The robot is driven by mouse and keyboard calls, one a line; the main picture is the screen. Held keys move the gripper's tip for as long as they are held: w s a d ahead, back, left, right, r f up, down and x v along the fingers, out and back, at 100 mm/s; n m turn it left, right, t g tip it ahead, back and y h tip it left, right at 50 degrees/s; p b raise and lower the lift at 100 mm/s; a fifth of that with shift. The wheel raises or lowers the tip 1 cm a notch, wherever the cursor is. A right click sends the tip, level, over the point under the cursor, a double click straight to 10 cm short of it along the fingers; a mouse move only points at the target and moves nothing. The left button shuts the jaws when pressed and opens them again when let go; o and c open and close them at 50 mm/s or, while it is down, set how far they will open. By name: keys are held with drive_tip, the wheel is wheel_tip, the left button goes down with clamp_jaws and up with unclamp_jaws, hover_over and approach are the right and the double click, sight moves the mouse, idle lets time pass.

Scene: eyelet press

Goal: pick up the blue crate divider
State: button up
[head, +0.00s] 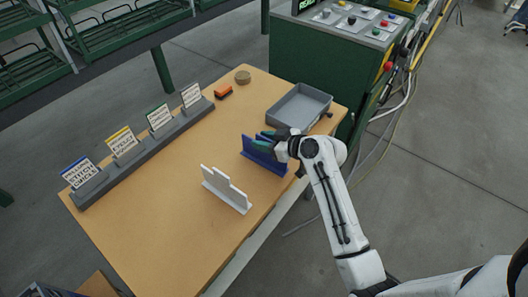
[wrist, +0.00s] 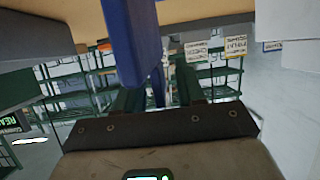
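The blue crate divider (head: 264,160) stands upright on the wooden table near its right edge. My gripper (head: 265,139) is at the divider's upper part, its green fingers reaching in from the right and hiding some of it. In the wrist view the blue divider (wrist: 132,40) extends down between the two fingers of my gripper (wrist: 157,95). A gap shows between the divider and the fingers, so the gripper looks open around it. A white divider (head: 226,190) of similar stepped shape stands to the left and nearer.
A grey tray (head: 276,108) lies just behind the blue divider. A dark rack with several label cards (head: 150,146) runs along the table's left side. An orange-and-black item (head: 223,92) and a round brown item (head: 243,77) lie at the back. The table's middle is clear.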

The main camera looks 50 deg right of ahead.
drive_tip(key=shift+x, duration=0.95)
clamp_jaws()
